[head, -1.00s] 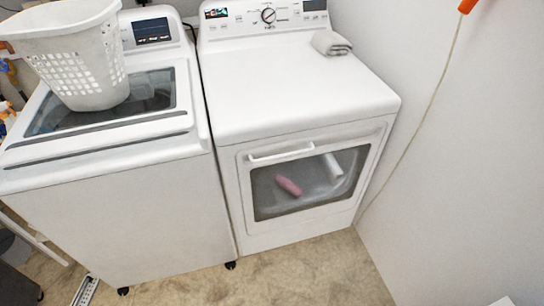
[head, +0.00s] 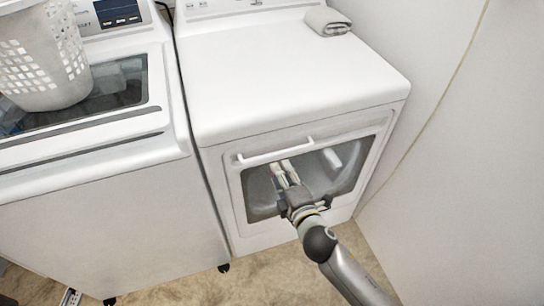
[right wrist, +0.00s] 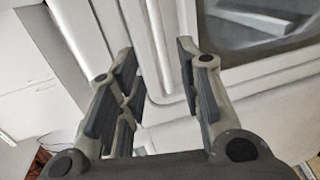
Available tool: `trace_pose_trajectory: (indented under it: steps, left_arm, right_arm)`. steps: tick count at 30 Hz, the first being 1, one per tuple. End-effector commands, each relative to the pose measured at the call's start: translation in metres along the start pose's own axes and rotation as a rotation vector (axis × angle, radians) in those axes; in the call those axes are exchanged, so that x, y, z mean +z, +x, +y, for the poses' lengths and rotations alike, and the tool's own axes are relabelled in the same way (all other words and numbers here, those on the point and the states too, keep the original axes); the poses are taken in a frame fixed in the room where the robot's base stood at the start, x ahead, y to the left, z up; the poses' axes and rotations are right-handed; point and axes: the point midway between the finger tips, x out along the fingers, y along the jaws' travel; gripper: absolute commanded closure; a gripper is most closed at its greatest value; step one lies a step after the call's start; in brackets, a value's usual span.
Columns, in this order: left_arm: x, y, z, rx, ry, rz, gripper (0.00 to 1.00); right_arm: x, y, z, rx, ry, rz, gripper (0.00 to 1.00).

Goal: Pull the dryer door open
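The white dryer (head: 290,80) stands at centre with its front door (head: 232,195) closed. The door has a dark window (head: 352,178) and a white bar handle (head: 258,157) along its top edge. Whether the fingers touch the handle cannot be told. My left gripper is not in view.
A white washer (head: 100,210) stands close at the dryer's left, with a white laundry basket (head: 45,60) on top. A wall with a hanging cord (head: 440,105) is close on the right. The floor (head: 190,290) in front shows bare.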

Motion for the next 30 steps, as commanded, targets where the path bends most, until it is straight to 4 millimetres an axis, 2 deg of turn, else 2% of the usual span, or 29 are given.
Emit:
trace_pose_trajectory:
  steps: [6, 13, 18, 27, 28, 30]
  left_arm:
    - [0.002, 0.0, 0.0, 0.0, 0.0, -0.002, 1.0]
    - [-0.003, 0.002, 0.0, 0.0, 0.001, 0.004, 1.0]
    - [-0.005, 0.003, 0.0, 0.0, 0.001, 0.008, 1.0]
    - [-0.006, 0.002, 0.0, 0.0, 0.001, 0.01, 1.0]
    - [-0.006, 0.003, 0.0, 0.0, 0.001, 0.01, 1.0]
    - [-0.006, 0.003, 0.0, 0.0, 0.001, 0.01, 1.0]
  right_arm:
    - [0.0, 0.04, 0.0, 0.0, 0.002, -0.001, 0.66]
    - [0.0, 0.069, 0.0, 0.0, 0.003, 0.0, 0.66]
    - [0.0, 0.079, -0.001, -0.001, 0.003, 0.0, 0.66]
    - [0.0, 0.081, 0.0, -0.001, 0.003, 0.0, 0.66]
    - [0.0, 0.081, 0.0, -0.001, 0.003, 0.0, 0.68]
    - [0.0, 0.08, 0.0, -0.001, 0.003, 0.0, 0.77]
